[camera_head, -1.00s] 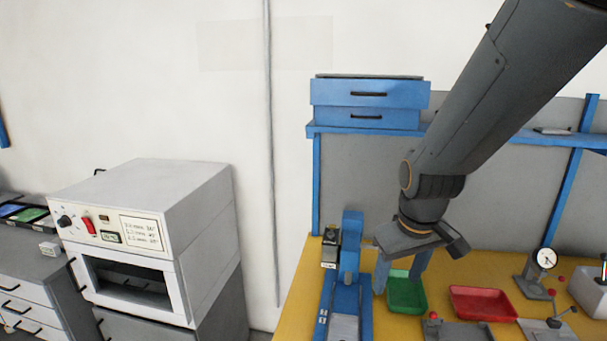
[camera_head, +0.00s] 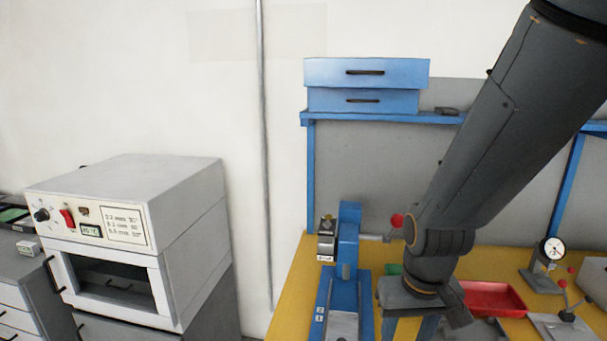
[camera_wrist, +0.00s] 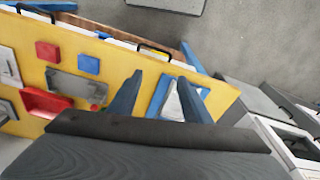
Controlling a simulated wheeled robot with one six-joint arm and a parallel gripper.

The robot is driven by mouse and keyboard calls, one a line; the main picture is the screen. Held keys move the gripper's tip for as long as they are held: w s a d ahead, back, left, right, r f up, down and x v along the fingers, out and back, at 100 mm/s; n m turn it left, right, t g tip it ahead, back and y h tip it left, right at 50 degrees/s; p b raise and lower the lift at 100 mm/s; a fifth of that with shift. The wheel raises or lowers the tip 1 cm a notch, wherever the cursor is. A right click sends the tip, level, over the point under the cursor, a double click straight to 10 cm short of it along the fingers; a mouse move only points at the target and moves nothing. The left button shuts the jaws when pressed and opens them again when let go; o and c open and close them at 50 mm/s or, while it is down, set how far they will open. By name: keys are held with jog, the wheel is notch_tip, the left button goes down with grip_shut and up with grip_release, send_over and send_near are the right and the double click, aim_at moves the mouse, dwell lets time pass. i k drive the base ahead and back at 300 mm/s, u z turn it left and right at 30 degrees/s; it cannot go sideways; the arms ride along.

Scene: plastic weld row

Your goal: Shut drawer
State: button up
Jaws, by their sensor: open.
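A blue two-drawer cabinet stands on the shelf in the head view. Its upper drawer (camera_head: 366,73) has a front that looks wider than the lower drawer (camera_head: 363,101), as if it stands out further. In the wrist view, black handles and a brown strip (camera_wrist: 112,36) show along the yellow bench's edge, perhaps part of a bench drawer; I cannot tell how far out it is. My gripper (camera_head: 408,326) hangs over the bench, well below the blue cabinet and apart from it. Its two fingers (camera_wrist: 160,77) are spread and empty in the wrist view.
A blue press (camera_head: 346,260) stands left of my gripper. A red tray (camera_head: 492,298) and a dial gauge (camera_head: 550,252) are on its right. A white oven (camera_head: 130,240) stands left, beside grey drawers (camera_head: 14,297).

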aim_at(364, 73)
jog(key=z, duration=1.8)
jog(key=k, duration=0.8)
jog(key=u, duration=1.5)
jog(key=i, duration=0.5)
jog(key=z, duration=0.05)
